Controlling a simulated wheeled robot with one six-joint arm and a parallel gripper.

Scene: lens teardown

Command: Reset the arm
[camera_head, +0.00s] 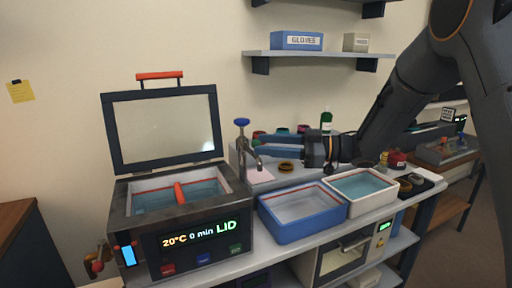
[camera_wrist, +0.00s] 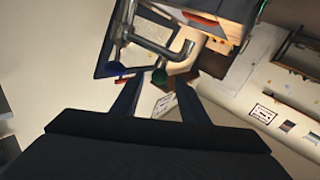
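My gripper (camera_head: 258,146) reaches in from the right in the head view, above the back of the bench. Its bluish fingers point left toward the metal tap (camera_head: 246,150) with a blue knob. In the wrist view my gripper (camera_wrist: 155,88) shows two dark fingers spread apart with nothing held between them. The tap (camera_wrist: 165,48) also shows beyond the fingertips there, tilted in the picture. My arm bends down from the upper right in the head view.
A tank (camera_head: 182,236) with its lid (camera_head: 164,128) raised stands at left. A blue tray (camera_head: 290,233) and a white tray (camera_head: 398,197) of liquid sit in front of my gripper. A green bottle (camera_head: 326,121) stands behind. A wall shelf (camera_head: 345,54) hangs above.

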